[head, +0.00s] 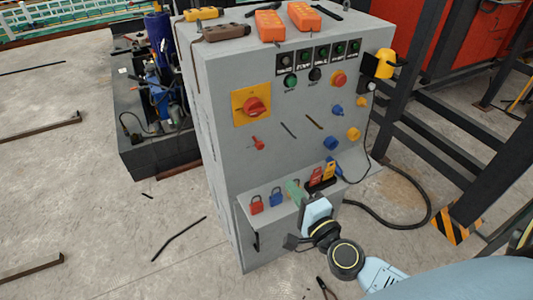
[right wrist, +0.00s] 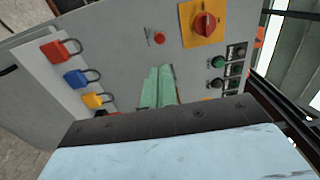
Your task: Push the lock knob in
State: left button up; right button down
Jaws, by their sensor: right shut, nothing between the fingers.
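A small red knob (head: 257,143) sticks out of the grey cabinet's front (head: 215,165), below the red rotary switch (head: 256,107) on its yellow plate. I take it for the lock knob, but no label confirms this. It also shows in the right wrist view (right wrist: 159,38), beyond the fingertips, with the rotary switch (right wrist: 205,23) to its right. My right gripper (head: 293,188) is below and right of the knob, near the padlock ledge, apart from the knob. Its green fingers (right wrist: 157,86) are shut and empty. My left gripper is in neither view.
A red padlock (head: 256,206) and a blue padlock (head: 277,198) are at the ledge left of my right gripper. A yellow padlock (right wrist: 94,100) shows in the wrist view. Buttons and blue-and-yellow knobs fill the panel's right side. A black cable (head: 410,224) lies right of the cabinet.

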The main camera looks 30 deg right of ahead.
aim_at(259, 144)
jog(key=w, duration=1.4)
